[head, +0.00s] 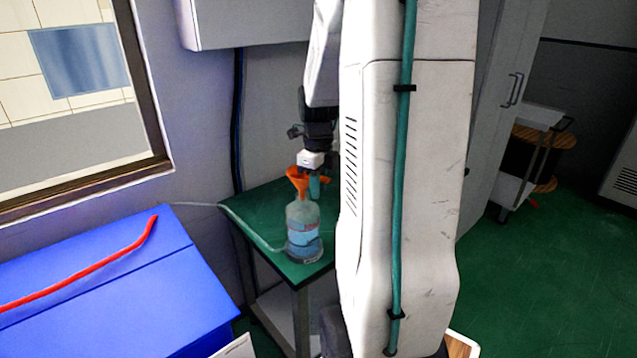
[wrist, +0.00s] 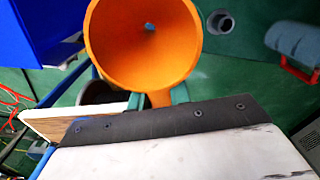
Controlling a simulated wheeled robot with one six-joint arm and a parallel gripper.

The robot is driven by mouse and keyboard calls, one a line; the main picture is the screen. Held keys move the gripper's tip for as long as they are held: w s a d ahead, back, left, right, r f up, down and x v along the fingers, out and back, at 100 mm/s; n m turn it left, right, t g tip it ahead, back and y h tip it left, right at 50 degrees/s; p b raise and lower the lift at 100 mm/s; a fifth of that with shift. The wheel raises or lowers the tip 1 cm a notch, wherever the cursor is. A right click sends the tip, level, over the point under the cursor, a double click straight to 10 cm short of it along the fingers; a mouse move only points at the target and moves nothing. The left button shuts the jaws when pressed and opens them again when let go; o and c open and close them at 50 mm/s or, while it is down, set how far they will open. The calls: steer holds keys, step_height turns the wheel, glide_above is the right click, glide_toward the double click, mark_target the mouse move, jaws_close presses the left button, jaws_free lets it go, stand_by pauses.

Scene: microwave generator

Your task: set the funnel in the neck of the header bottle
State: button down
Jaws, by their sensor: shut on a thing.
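The orange funnel (head: 298,178) is upright with its wide mouth up, directly above the header bottle (head: 303,232) in the head view. The bottle is clear, with blue liquid, and stands on the small green table. The funnel's lower end meets the area of the bottle's neck; I cannot tell whether it is inside. In the wrist view I look into the funnel's cone (wrist: 143,48), and its small centre hole shows. My gripper (wrist: 159,98) is shut on the funnel's orange tab. The bottle is hidden behind the funnel in the wrist view.
The green table (head: 258,207) has a pale hose (head: 250,232) lying along it to the bottle. A blue box (head: 120,290) with a red hose (head: 90,268) stands at left. A wall cabinet hangs above. A trolley (head: 525,160) stands at far right.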

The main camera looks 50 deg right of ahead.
steer(key=shift+f, duration=1.15)
steer(key=c, duration=1.2)
jaws_free()
step_height(320, 180, up, 8)
steer(key=shift+f, duration=0.1)
